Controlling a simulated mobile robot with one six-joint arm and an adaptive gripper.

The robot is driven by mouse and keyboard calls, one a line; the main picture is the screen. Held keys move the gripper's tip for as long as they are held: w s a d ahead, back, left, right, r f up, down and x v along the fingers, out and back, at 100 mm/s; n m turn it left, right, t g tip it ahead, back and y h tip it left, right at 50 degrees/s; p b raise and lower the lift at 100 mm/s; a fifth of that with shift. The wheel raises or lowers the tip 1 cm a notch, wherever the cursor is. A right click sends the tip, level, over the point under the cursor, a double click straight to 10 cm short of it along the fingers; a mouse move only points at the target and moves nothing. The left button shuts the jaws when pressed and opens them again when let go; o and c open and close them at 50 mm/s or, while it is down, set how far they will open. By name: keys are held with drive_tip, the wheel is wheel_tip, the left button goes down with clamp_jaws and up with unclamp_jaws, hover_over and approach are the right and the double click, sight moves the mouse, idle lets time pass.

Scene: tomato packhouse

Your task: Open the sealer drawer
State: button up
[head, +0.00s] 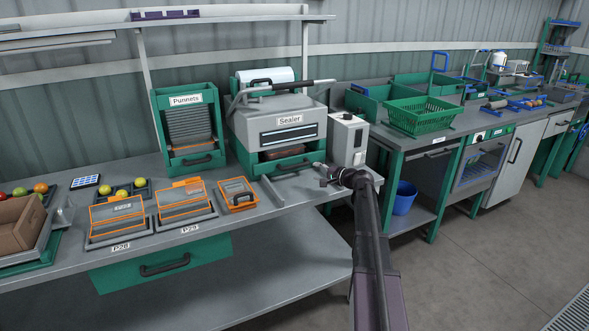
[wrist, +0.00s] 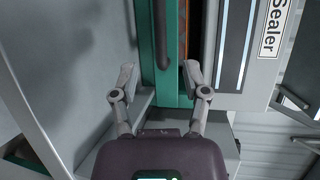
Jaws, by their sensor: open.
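The sealer (head: 277,108) is a grey machine with a green base and a label, standing on the bench. Its green drawer front (head: 272,170) with a dark bar handle (head: 287,168) is low on the machine. A dark slot with something brownish shows above the front. In the wrist view the sealer (wrist: 236,60) appears turned sideways, with the handle (wrist: 161,36) and green drawer front (wrist: 176,60). My gripper (wrist: 162,76) is open and empty, its fingertips on either side of the handle's line near one end. In the head view my gripper (head: 323,173) is right of the handle.
A grey control box (head: 347,138) stands just right of the sealer. The punnet dispenser (head: 187,130) is on its left. An orange-rimmed punnet (head: 238,194) and a grey rail (head: 272,191) lie in front. Bare bench (head: 305,185) shows near my gripper.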

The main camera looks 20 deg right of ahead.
sight(297, 167)
drive_tip(key=b+x, duration=0.2)
drive_tip(key=x, duration=0.9)
drive_tip(key=shift+w+a+f, duration=0.1)
drive_tip(key=shift+w+f, duration=0.05)
drive_tip(key=shift+w, duration=0.15)
